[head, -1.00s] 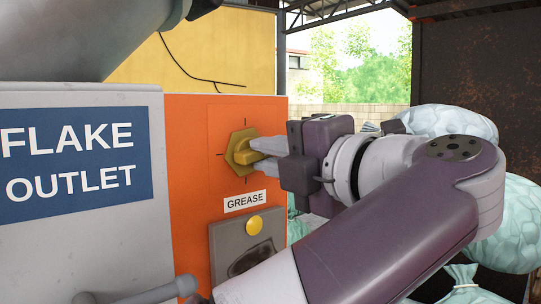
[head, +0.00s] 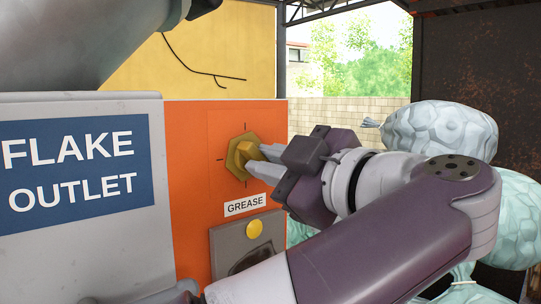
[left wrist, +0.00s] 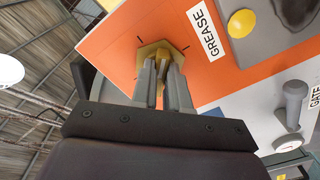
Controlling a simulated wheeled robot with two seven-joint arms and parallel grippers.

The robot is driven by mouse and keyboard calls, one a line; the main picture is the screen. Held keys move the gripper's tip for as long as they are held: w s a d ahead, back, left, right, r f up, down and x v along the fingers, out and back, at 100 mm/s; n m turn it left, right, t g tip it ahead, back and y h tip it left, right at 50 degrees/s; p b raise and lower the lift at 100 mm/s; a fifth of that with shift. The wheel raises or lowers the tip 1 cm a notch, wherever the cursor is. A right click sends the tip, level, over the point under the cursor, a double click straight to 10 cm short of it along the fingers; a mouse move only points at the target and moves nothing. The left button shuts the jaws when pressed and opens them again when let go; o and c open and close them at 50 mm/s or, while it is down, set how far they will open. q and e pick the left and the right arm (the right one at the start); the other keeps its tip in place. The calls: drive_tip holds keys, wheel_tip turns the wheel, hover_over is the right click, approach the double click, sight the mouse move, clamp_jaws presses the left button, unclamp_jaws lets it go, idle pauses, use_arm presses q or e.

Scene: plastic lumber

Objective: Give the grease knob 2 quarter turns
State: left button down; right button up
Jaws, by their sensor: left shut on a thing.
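The grease knob (head: 243,152) is a brass-yellow knob on a hexagonal base, on an orange panel (head: 190,135) above a "GREASE" label (head: 245,204). Short dark tick marks surround it. My left gripper (head: 268,163) comes in from the right in the head view, tilted, with its grey fingers closed on the knob. In the left wrist view, the two fingers (left wrist: 164,85) reach to the knob (left wrist: 160,47) and hide part of its grip. My right gripper is out of view.
Below the label is a yellow button (head: 254,229) on a grey plate. A blue "FLAKE OUTLET" sign (head: 75,165) is at left. A grey gate handle (left wrist: 293,100) shows in the left wrist view. Pale bags (head: 440,130) lie behind my arm.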

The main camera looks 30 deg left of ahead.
use_arm(q)
drive_tip(key=shift+s+f+m+p, duration=0.15)
drive_tip(key=shift+m+p, duration=0.8)
drive_tip(key=shift+m, duration=1.25)
drive_tip(key=shift+f+m+p, duration=0.1)
drive_tip(key=shift+m+p, duration=0.85)
drive_tip(key=shift+m, duration=1.25)
drive_tip(key=c, duration=1.1)
unclamp_jaws()
drive_tip(key=shift+r, duration=0.1)
